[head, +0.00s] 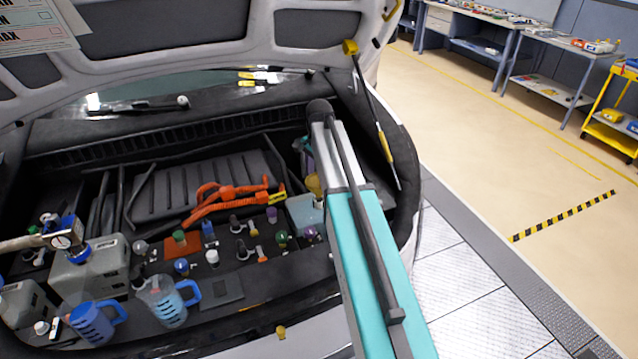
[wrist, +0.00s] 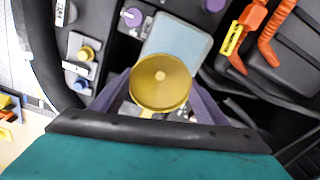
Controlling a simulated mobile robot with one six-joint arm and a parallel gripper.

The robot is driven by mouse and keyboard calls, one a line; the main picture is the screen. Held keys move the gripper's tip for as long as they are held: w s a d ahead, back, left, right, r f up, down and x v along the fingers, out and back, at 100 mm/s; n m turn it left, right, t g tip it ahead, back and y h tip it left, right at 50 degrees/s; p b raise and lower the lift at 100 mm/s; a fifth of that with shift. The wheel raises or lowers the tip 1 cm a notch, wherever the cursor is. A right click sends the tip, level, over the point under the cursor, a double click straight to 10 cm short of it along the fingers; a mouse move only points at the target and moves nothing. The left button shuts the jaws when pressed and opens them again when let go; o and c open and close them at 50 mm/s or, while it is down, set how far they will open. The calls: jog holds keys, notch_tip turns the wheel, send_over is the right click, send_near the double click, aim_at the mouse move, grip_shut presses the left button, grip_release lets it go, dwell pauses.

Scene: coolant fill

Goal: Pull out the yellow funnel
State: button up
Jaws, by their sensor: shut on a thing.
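The yellow funnel (wrist: 160,82) is seen from above in the wrist view, its round mouth filling the middle. In the head view a small part of the funnel (head: 313,185) shows left of my arm, just above a pale blue tank (head: 303,215). The tank also shows behind the funnel in the wrist view (wrist: 178,42). My gripper (wrist: 160,104) has its purple fingers on both sides of the funnel and is shut on it. The funnel's spout is hidden, so I cannot tell whether it sits in the tank's neck.
Orange cables (head: 225,197) and several coloured caps lie left of the tank. Blue jugs (head: 168,300) and a grey canister (head: 90,270) stand at the bay's left. A hood strut (head: 378,125) rises right of my arm, under the raised hood. Open floor lies to the right.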

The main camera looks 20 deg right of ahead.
jog(key=shift+r+p, duration=0.55)
jog(key=shift+r, duration=0.55)
